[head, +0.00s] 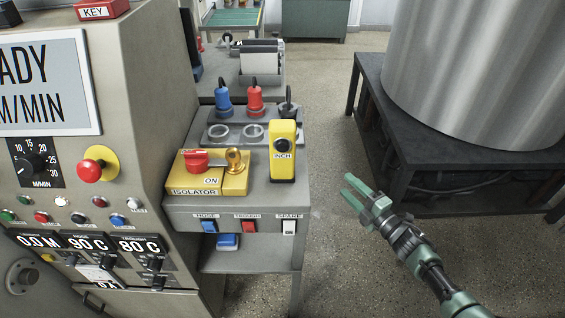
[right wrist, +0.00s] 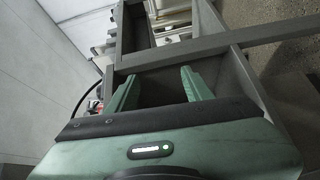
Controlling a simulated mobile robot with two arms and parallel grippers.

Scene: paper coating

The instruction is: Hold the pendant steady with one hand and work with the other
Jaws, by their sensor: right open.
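The pendant (head: 283,152) is a yellow box with a black round button marked INCH. It stands upright at the right front of the grey side bench (head: 262,195). My right gripper (head: 354,190) is to the right of the pendant and apart from it, over the floor. Its green fingers are open and empty. They also show spread in the right wrist view (right wrist: 158,88), with grey frame bars beyond them. My left gripper is in neither view.
A yellow isolator (head: 208,187) with a red handle and brass padlock sits left of the pendant. Blue (head: 223,98) and red plugs (head: 255,98) stand behind. The control cabinet (head: 140,50) rises at left. A steel drum on a dark stand (head: 440,172) is at right. Bare floor lies between.

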